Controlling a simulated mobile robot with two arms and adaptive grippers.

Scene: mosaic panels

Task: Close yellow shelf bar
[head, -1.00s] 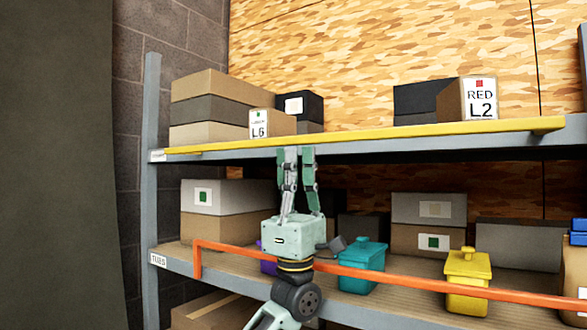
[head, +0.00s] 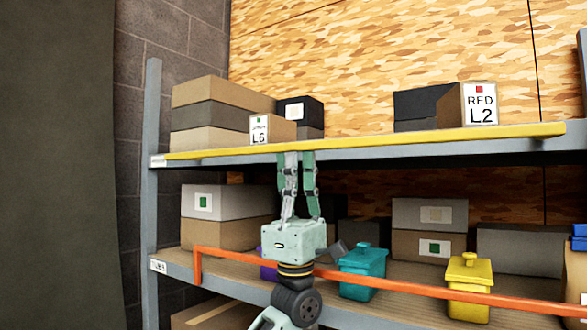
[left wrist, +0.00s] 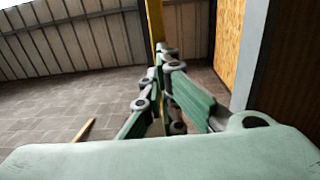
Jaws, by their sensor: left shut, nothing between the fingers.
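The yellow shelf bar (head: 375,142) runs along the front edge of the upper shelf in the head view, lying almost flat from the left post to the right. In the left wrist view the yellow bar (left wrist: 156,25) shows as a strip beyond the fingers. My left gripper (head: 297,155) points upward in front of the shelf, its fingertips at the underside of the bar; I cannot tell whether they touch it. Its fingers (left wrist: 165,55) are shut with nothing between them. My right gripper is not in view.
An orange bar (head: 400,283) crosses the lower shelf, behind my left wrist. A teal bin (head: 362,262) and a yellow bin (head: 469,275) stand on that shelf. Boxes, including one marked RED L2 (head: 467,104), stand on the upper shelf. A grey post (head: 152,200) is at the left.

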